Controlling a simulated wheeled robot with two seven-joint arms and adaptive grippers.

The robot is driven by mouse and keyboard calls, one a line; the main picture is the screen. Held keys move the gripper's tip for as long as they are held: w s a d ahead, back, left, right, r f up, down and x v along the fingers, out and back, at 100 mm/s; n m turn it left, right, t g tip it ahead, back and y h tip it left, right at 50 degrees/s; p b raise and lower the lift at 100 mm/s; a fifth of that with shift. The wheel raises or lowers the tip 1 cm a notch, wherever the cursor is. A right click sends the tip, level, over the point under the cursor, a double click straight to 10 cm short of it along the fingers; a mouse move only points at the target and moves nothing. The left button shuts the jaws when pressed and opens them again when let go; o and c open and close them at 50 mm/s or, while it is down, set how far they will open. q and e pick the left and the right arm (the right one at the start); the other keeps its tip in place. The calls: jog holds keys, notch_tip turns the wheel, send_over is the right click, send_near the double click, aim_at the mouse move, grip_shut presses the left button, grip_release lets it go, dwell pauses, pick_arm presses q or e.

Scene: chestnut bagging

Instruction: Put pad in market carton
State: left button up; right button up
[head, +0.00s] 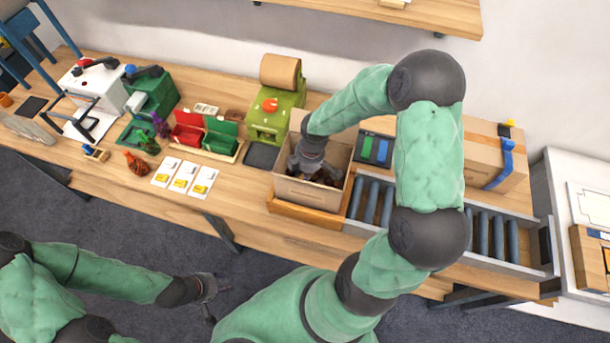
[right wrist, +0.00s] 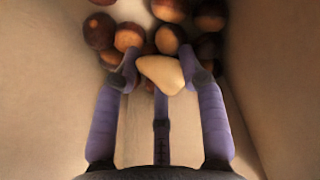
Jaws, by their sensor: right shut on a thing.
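The market carton (head: 308,193) is an open cardboard box on the workbench, and it holds brown chestnuts. My right gripper (head: 316,174) reaches down inside it. In the right wrist view, my right gripper (right wrist: 161,75) is shut on a smooth cream-coloured piece, which looks like the pad (right wrist: 160,72). The pad is between the fingertips, right beside the chestnuts (right wrist: 129,37); whether it touches them I cannot tell. The head view hides the pad behind the gripper and carton walls. My left gripper (head: 208,297) is empty above the floor in front of the bench, its fingers apart.
A roller conveyor (head: 490,237) lies right of the carton, with a large closed box (head: 487,160) behind it. A green machine (head: 275,112) stands to the left. Red and green bins (head: 205,135) and several cards (head: 184,177) lie further left. The carton walls rise close around my right gripper.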

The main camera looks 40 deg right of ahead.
jog(key=shift+f, duration=0.25)
jog(key=shift+f, duration=0.15)
jog(key=o, duration=0.7)
jog(key=shift+o, duration=0.2)
notch_tip(320, 180, up, 12)
jog(key=d+p, duration=0.1)
jog(key=p, duration=0.1)
jog(key=shift+s, duration=0.4)
jog(key=shift+d, duration=0.1)
